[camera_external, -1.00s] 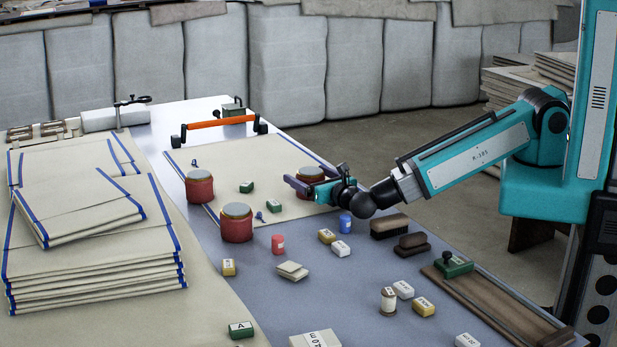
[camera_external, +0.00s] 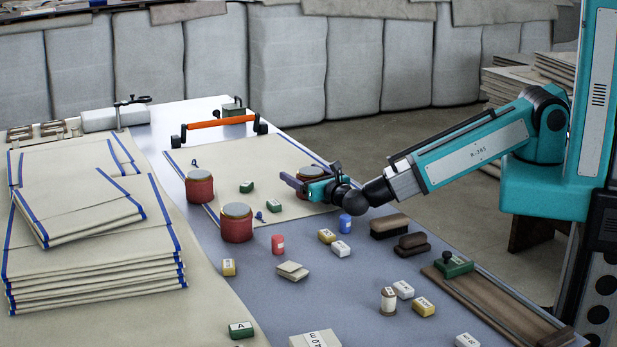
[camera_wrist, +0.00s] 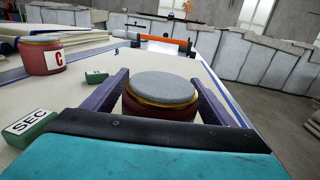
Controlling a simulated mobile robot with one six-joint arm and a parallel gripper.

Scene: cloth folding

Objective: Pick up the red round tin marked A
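A red round tin (camera_external: 311,171) with a grey lid stands on the cream cloth at the far right; no letter shows on it. In the wrist view the same tin (camera_wrist: 162,90) sits between the fingers of my gripper (camera_wrist: 160,78), its lower front hidden by the gripper body. The fingers are spread, one on each side; I cannot tell whether either touches it. In the external view my gripper (camera_external: 312,180) reaches it from the right. Two similar tins stand left, one behind (camera_external: 199,187) and one nearer (camera_external: 236,225). A tin marked C (camera_wrist: 42,57) shows in the wrist view.
Small green blocks (camera_external: 246,187) lie on the cloth (camera_external: 255,155) near the tins. An orange-barred handle (camera_external: 220,122) lies behind. A blue cylinder (camera_external: 345,223), a brush (camera_external: 389,227) and several small blocks are in front. Folded cloths (camera_external: 90,250) are stacked left.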

